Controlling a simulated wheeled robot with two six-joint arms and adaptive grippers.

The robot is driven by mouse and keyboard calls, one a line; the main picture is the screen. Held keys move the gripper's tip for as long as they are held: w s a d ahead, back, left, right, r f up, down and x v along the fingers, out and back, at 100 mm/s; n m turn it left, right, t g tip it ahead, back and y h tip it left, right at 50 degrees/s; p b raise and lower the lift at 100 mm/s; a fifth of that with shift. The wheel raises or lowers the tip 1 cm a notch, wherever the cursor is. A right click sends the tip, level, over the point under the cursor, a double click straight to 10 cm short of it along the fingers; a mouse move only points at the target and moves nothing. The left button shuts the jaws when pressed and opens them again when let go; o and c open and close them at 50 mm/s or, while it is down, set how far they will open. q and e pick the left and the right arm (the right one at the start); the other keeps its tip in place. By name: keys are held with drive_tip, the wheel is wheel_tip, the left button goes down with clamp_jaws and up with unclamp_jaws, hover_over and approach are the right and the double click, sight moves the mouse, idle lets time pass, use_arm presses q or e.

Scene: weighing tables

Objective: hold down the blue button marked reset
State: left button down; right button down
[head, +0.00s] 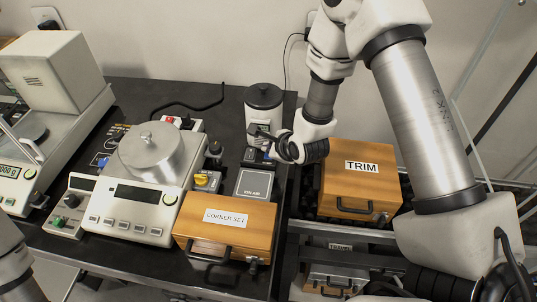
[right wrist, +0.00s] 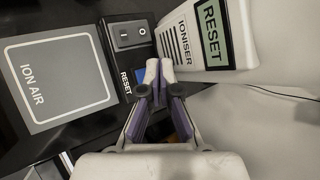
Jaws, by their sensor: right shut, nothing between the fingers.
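The blue button (right wrist: 141,74) shows in the right wrist view beside a "RESET" label, below a black rocker switch. It is partly hidden by my right gripper (right wrist: 159,70). That gripper is shut and empty, its fingertips over or just beside the button; I cannot tell whether they touch or press it. In the head view the right gripper (head: 262,138) is in front of the ioniser (head: 264,105), a grey-white unit with a dark top. The ioniser's screen (right wrist: 211,33) reads "RESET" in the right wrist view. My left gripper is not in view.
The grey "ION AIR" plate (head: 254,184) lies in front of the switches. A "CORNER SET" wooden box (head: 225,240) and a balance with a metal dome (head: 152,152) stand nearby. A "TRIM" box (head: 360,195) is to the right. Another blue knob (head: 102,162) is at the left.

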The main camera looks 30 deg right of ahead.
drive_tip(key=shift+f+b, duration=0.4)
drive_tip(key=shift+f+b, duration=0.35)
idle(0.6)
idle(2.6)
drive_tip(key=shift+r+p, duration=0.6)
drive_tip(key=shift+r, duration=0.2)
drive_tip(key=shift+r, duration=0.1)
wheel_tip(320, 180, up, 5)
drive_tip(key=p, duration=0.3)
drive_tip(key=shift+p, duration=0.35)
